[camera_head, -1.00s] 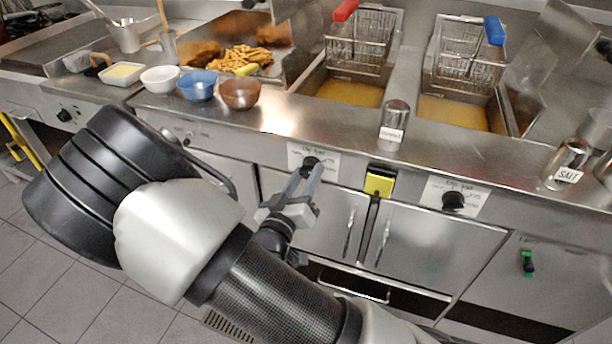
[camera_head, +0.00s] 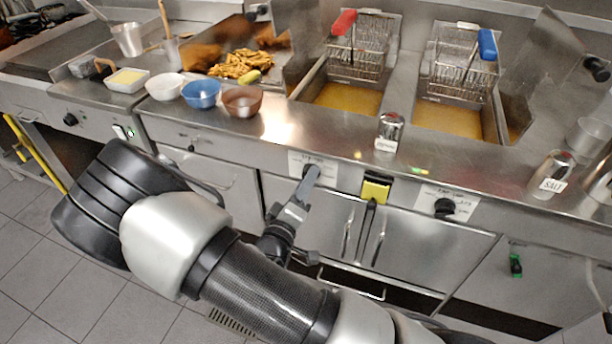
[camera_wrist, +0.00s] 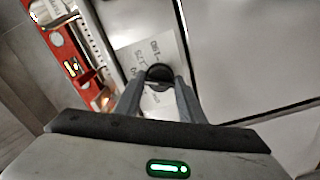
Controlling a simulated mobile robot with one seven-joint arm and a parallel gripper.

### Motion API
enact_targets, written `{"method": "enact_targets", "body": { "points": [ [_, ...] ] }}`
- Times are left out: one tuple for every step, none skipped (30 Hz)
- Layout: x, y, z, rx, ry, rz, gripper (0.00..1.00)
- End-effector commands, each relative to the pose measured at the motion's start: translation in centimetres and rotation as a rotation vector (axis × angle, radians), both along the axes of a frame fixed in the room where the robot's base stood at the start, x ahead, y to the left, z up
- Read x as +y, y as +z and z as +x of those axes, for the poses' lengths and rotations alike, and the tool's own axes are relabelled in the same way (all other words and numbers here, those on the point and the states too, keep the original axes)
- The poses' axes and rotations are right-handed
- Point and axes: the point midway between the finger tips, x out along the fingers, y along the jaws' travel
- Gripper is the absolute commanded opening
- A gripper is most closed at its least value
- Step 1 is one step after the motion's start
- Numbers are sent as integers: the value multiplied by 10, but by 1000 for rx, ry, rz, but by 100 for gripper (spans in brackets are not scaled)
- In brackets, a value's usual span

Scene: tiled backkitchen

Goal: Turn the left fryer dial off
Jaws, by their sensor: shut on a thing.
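The left fryer dial (camera_wrist: 159,73) is a round black knob on a white label plate (camera_wrist: 148,52) on the fryer's front panel. In the head view the dial (camera_head: 309,170) is partly hidden behind my fingers. My gripper (camera_head: 308,182) reaches up to it from below, and its two fingers are shut on the dial, one on each side. In the wrist view my gripper (camera_wrist: 160,88) shows the dial between the fingertips. The dial's exact pointer angle is too small to tell.
The right fryer dial (camera_head: 444,207) sits on its own label plate. A yellow block (camera_head: 376,187) is on the panel between the dials. Above stand a pepper shaker (camera_head: 389,132), a salt shaker (camera_head: 551,174), and fryer baskets over oil. Cabinet door handles are below.

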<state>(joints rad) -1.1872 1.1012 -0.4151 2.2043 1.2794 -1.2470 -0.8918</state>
Motion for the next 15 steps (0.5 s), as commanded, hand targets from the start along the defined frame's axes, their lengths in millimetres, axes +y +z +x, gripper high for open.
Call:
{"method": "enact_targets", "body": {
  "points": [
    [0,3,0,18,1,-44,14],
    [0,3,-1,28,1,-71,14],
    [0,3,-1,41,1,-107,14],
    [0,2,-1,51,1,-134,14],
    [0,2,-1,60,1,-160,14],
    [0,2,-1,73,1,-195,14],
    [0,2,-1,82,1,-221,14],
    [0,2,-1,92,1,-248,14],
    [0,2,-1,104,1,-284,14],
    [0,2,-1,114,1,-312,14],
    [0,2,-1,124,1,-339,14],
    [0,2,-1,137,1,-374,14],
    [0,2,-1,147,1,-401,14],
    [0,2,-1,157,1,-428,14],
    [0,2,-1,170,1,-464,14]
  ]
}}
